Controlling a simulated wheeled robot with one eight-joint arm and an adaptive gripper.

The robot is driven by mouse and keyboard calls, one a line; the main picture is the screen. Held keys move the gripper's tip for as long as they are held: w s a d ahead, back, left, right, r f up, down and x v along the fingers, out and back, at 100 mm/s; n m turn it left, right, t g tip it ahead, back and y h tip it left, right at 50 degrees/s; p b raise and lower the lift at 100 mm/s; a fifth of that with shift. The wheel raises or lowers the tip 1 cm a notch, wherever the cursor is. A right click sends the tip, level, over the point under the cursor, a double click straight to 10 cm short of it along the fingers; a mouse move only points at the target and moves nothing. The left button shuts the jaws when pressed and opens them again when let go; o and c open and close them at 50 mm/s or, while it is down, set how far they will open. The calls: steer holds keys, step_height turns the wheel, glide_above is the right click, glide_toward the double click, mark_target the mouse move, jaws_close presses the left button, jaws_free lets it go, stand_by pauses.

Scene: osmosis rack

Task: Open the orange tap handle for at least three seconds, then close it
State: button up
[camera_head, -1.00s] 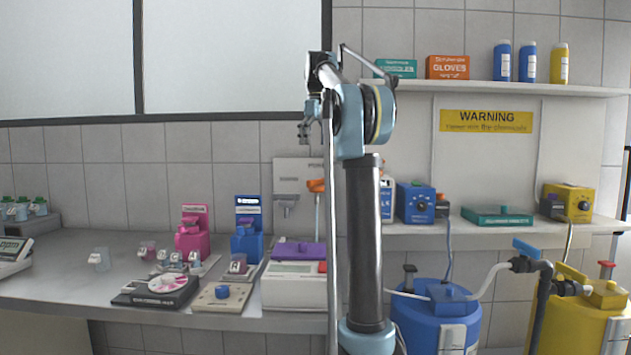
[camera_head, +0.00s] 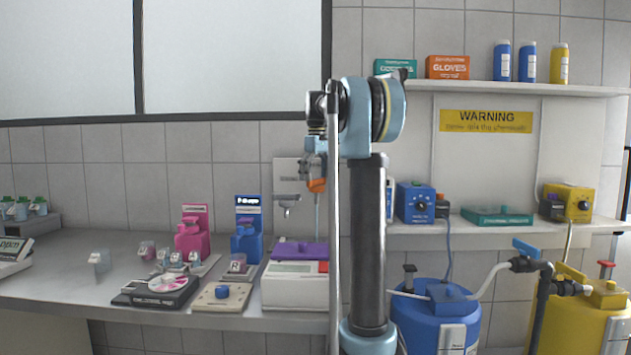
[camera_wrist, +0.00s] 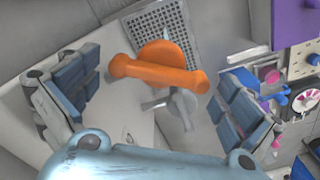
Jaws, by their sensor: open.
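The orange tap handle (camera_wrist: 160,72) is in the middle of the wrist view, a bar across a round hub. The grey tap body and spout (camera_wrist: 182,104) show below it. My gripper (camera_wrist: 158,95) is open, with a blue-padded finger on each side of the handle and a gap between handle and both fingers. In the head view my gripper (camera_head: 316,165) is at the tap, and part of the orange handle (camera_head: 317,185) shows beneath it. The grey tap panel (camera_head: 287,170) is on the wall to the left, partly hidden by my arm.
A perforated grey drain grid (camera_wrist: 190,22) lies beyond the handle in the wrist view. A white instrument with a purple lid (camera_head: 300,250) stands on the bench (camera_head: 60,290). Blue (camera_head: 440,310) and yellow (camera_head: 565,320) tanks stand at right, under a shelf (camera_head: 480,230).

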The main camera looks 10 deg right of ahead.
steer(key=c, duration=1)
steer(key=m, duration=0.6)
steer(key=shift+m, duration=0.3)
steer(key=shift+o, duration=0.2)
steer(key=m, duration=0.5)
steer(key=shift+m, duration=0.3)
